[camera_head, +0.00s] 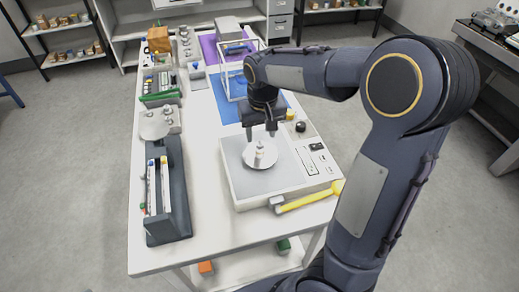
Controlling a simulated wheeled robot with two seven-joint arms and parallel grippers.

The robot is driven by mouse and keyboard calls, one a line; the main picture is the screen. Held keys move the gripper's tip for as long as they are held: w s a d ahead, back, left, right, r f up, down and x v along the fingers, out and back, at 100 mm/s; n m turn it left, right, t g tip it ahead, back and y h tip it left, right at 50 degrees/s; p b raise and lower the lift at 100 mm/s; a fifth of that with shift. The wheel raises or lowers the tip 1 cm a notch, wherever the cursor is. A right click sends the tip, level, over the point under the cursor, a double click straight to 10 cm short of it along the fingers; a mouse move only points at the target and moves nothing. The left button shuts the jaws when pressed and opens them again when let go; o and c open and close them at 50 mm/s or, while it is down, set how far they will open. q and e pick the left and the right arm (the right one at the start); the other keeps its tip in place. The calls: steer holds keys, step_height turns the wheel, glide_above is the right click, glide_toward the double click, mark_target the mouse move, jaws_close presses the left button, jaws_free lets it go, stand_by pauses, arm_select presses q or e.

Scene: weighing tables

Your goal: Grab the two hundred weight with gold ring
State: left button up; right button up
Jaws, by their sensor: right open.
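A small pale weight with a yellowish ring (259,157) stands on the round white pan (271,166) of the scale (252,187). My right gripper (261,134) is above and slightly behind the weight, pointing down. Its two fingers are apart, with nothing between them, and seem clear of the weight. The marking on the weight is too small to read. My left gripper is not in view.
A yellow-handled hammer (308,197) lies along the scale's front edge. A dark grey rack (176,190) and small metal weights (167,111) are on the left. A white wire frame (226,80) stands behind the gripper.

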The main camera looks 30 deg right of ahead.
mark_target(260, 143)
step_height(260, 143, down, 4)
steer(key=shift+w+f, duration=0.1)
steer(key=shift+w, duration=0.05)
steer(key=shift+a, duration=0.1)
jaws_close()
